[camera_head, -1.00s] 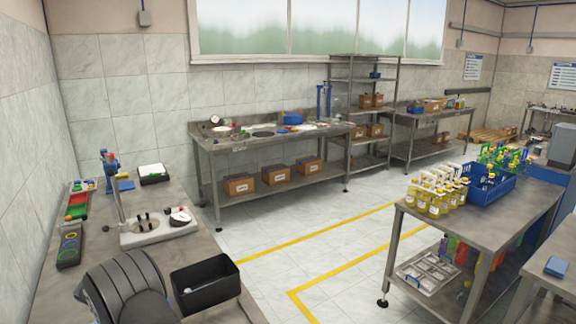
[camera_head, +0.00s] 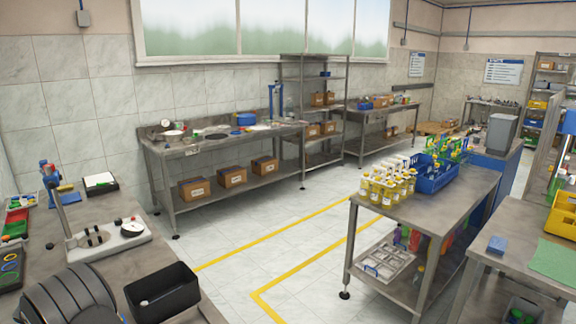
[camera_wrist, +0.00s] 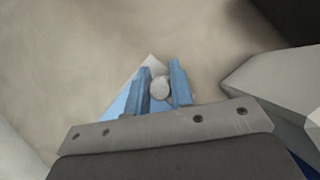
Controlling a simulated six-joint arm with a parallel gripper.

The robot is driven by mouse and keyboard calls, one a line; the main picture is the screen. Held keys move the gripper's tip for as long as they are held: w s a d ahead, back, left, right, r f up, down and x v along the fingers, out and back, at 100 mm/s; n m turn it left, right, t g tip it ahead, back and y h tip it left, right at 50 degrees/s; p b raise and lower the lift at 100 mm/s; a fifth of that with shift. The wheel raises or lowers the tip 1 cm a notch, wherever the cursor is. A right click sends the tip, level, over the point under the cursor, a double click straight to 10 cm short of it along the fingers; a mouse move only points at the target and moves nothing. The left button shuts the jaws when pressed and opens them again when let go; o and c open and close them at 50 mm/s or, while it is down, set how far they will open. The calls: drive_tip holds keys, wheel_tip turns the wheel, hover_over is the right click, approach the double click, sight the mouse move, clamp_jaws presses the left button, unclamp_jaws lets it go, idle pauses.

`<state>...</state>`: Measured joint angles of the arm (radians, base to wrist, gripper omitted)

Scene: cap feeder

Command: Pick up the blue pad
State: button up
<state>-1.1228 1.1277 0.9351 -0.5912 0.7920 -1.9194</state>
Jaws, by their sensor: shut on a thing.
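A small blue pad (camera_head: 497,244) lies flat on the near right bench in the head view. In the wrist view my gripper (camera_wrist: 160,85) has blue fingers, shut on a small round white thing (camera_wrist: 160,88). A light blue shape with a pale tip (camera_wrist: 121,103) shows beside the left finger; I cannot tell whether it is a pad. The surface beyond is plain and blurred.
A black bin (camera_head: 162,294) with a white piece inside stands at the left bench's edge. A green mat (camera_head: 556,260) and yellow bins (camera_head: 562,213) are at the right. Yellow bottles (camera_head: 387,186) and a blue crate (camera_head: 436,176) stand on the middle table. The floor between is clear.

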drive_tip(key=shift+r, duration=2.85)
